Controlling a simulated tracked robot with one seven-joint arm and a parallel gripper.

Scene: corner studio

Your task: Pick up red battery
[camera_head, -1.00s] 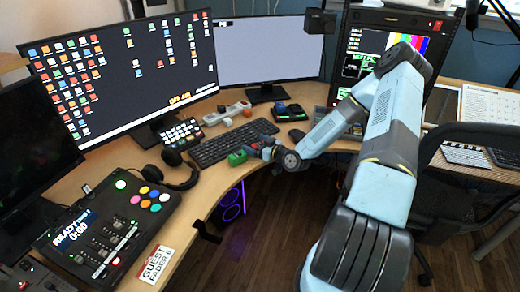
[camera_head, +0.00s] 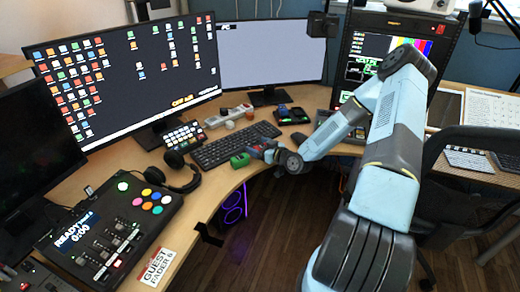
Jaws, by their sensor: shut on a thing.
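My gripper (camera_head: 262,152) is low over the front edge of the desk, by the right end of the keyboard. It is small in view. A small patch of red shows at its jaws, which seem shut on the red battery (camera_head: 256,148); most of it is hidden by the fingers. A green block (camera_head: 240,160) lies just left of the jaws, at the desk edge. I cannot tell if the jaws touch it.
The black keyboard (camera_head: 236,146) lies just behind the gripper. A dark tray (camera_head: 291,117) with small blue and red items stands farther back. Headphones (camera_head: 180,172) and a control panel (camera_head: 115,225) are at left. A black chair (camera_head: 470,180) stands at right.

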